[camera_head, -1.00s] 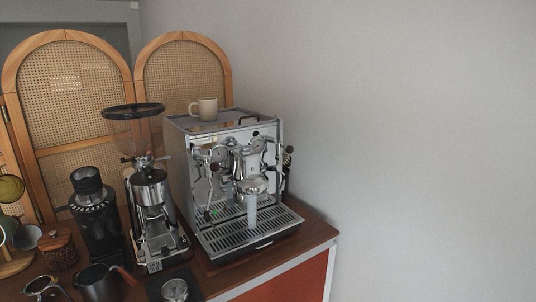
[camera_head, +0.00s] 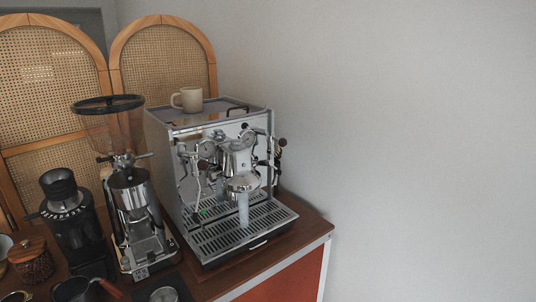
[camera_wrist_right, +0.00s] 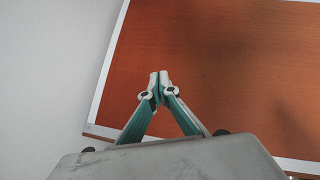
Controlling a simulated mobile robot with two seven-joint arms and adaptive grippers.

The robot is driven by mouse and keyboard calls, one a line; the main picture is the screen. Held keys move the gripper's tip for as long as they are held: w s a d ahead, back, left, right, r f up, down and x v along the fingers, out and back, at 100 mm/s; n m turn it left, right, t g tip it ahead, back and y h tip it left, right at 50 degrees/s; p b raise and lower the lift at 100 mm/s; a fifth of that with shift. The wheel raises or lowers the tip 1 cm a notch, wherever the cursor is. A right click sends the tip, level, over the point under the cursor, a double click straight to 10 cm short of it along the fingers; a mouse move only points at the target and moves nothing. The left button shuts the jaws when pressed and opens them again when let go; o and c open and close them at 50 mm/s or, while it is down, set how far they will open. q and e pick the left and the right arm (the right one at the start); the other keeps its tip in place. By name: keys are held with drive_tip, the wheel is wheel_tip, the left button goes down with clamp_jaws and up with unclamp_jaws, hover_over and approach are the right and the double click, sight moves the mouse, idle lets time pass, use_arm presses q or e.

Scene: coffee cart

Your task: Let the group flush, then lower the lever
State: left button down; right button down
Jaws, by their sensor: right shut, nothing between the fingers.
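The espresso machine (camera_head: 212,165) stands on the wooden cart top in the head view. Its chrome group (camera_head: 240,160) is at the front, and a pale stream of water (camera_head: 243,208) falls from it onto the drip tray (camera_head: 215,241). A dark knob (camera_head: 282,142) shows at the right of the group; I cannot tell clearly whether it belongs to the lever. My right gripper (camera_wrist_right: 159,77) shows only in the right wrist view. Its fingertips meet, empty, in front of an orange-brown panel. My left gripper is in neither view.
A grinder (camera_head: 132,205) stands close left of the machine, with a smaller black grinder (camera_head: 70,225) beyond it. A cup (camera_head: 187,99) sits on top of the machine. The cart's orange panel (camera_wrist_right: 215,70) has a white edge. Right of the cart is bare wall.

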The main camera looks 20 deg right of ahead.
drive_tip(key=w+d+r+g+h, duration=0.1)
drive_tip(key=w+d+r+h, duration=0.35)
drive_tip(key=d+r, duration=0.55)
drive_tip(key=w+a+r+t+y, duration=0.15)
drive_tip(key=w+a+r, duration=0.25)
drive_tip(key=w+r, duration=0.65)
drive_tip(key=w+a+r+g+y, duration=0.1)
drive_tip(key=w+a+r+y, duration=0.25)
drive_tip(key=w+r, duration=0.7)
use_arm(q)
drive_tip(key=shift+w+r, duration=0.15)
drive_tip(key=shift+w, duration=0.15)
use_arm(e)
drive_tip(key=w+a+r, duration=0.1)
drive_tip(key=w+r, duration=0.1)
drive_tip(key=r, duration=0.6)
drive_tip(key=w+a+r+t+y, duration=0.1)
drive_tip(key=w+r, duration=0.2)
drive_tip(key=r, duration=0.6)
drive_tip(key=w+a+r+y, duration=0.1)
drive_tip(key=w+r, duration=0.2)
drive_tip(key=r, duration=0.6)
drive_tip(key=shift+w+a+r+t, duration=0.25)
drive_tip(key=shift+a+t, duration=0.1)
